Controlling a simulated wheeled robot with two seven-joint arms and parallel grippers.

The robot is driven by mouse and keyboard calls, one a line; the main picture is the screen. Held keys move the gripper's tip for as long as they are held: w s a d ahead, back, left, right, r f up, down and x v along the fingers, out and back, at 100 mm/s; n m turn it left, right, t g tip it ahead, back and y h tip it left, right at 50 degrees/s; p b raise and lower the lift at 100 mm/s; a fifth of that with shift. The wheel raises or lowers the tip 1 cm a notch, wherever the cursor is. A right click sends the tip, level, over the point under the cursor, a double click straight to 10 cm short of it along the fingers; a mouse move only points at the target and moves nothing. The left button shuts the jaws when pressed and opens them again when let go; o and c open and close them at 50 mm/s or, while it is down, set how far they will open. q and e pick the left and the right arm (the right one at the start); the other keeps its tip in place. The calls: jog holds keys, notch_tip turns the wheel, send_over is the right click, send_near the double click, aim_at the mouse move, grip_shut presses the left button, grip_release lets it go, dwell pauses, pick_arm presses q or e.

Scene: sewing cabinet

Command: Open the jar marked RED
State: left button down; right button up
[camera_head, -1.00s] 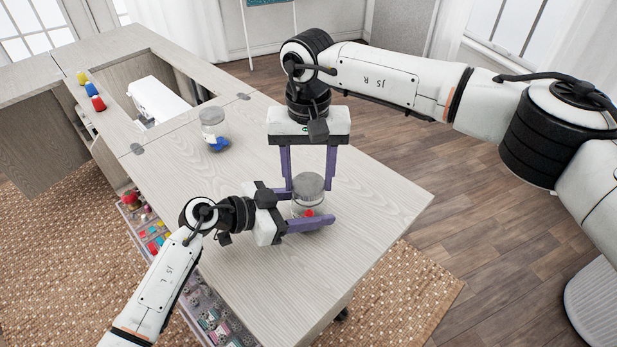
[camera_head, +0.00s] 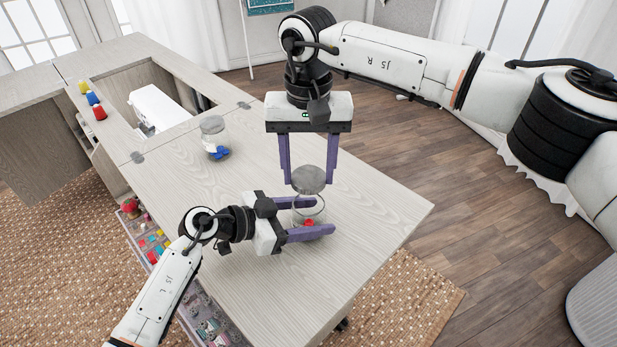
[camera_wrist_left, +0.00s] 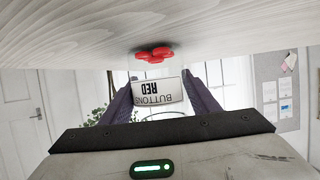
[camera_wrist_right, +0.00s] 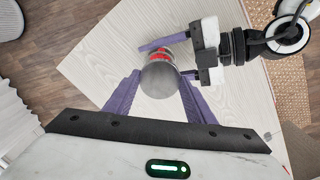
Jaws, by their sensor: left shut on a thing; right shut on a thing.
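The clear glass jar (camera_head: 309,213) stands on the table and holds red buttons (camera_head: 309,223). Its label (camera_wrist_left: 157,92) reads "BUTTONS RED", upside down in the left wrist view. My left gripper (camera_head: 325,217) is shut on the jar's body from the left, one finger on each side. My right gripper (camera_head: 308,182) points down and is shut on the round grey lid (camera_head: 308,178). The lid is above the jar's rim, with a gap between them. In the right wrist view the lid (camera_wrist_right: 160,80) hides most of the jar.
A second lidded jar with blue contents (camera_head: 213,137) stands farther back on the table (camera_head: 375,205). A white sewing machine (camera_head: 157,104) sits in the cabinet opening. Yellow, blue and red spools (camera_head: 98,112) stand at the far left. The table's right part is clear.

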pick_arm(q)
jog(key=c, duration=0.6)
grip_release()
